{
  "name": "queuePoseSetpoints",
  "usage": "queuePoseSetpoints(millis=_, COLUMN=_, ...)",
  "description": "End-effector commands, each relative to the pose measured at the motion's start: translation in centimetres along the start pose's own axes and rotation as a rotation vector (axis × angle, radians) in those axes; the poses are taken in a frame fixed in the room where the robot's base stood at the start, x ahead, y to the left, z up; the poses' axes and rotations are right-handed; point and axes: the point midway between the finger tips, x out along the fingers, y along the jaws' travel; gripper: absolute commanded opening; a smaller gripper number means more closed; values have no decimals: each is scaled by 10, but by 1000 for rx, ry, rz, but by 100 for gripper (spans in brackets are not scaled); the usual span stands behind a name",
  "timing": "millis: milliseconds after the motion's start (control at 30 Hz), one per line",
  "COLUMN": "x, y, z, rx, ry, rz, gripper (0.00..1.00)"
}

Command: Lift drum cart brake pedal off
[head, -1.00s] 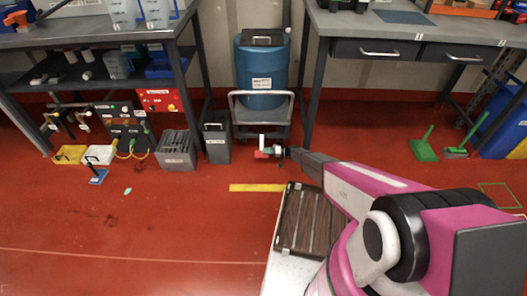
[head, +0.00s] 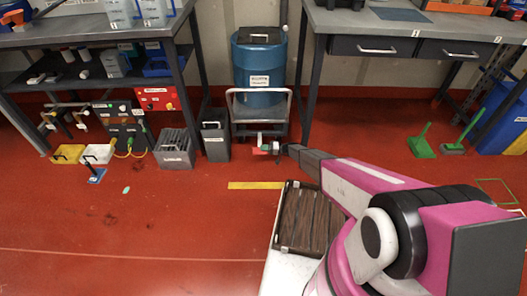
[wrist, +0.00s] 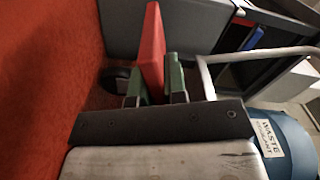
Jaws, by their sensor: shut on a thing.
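The drum cart (head: 284,118) stands against the wall under the blue drum (head: 258,70). My gripper (head: 264,147) is at the cart's front, low over the floor. In the wrist view my gripper (wrist: 155,85) has its two green fingers shut on the red brake pedal (wrist: 152,45), a flat plate standing out past the fingertips. The pedal is a small red patch in the head view (head: 259,151). A dark wheel (wrist: 116,79) is beside the fingers. The pedal's lower joint is hidden, so I cannot tell if it touches the cart.
A grey bin (head: 214,140) stands close left of the cart, with an open crate (head: 174,152) beyond it. Table legs flank the drum. A yellow floor strip (head: 255,185) lies in front. A brown slatted tray (head: 305,225) is near me. Red floor at left is mostly clear.

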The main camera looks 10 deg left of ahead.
Motion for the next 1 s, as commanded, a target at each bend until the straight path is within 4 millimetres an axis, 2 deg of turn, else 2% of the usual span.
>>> queuePoseSetpoints(millis=367, x=0, y=-28, z=-5, rx=245, ry=1, rz=0, gripper=0)
queuePoseSetpoints(millis=600, x=0, y=-38, z=-9, rx=237, ry=1, rz=-1, gripper=0)
queuePoseSetpoints(millis=1000, x=-1, y=-42, z=-11, rx=232, ry=2, rz=-3, gripper=0)
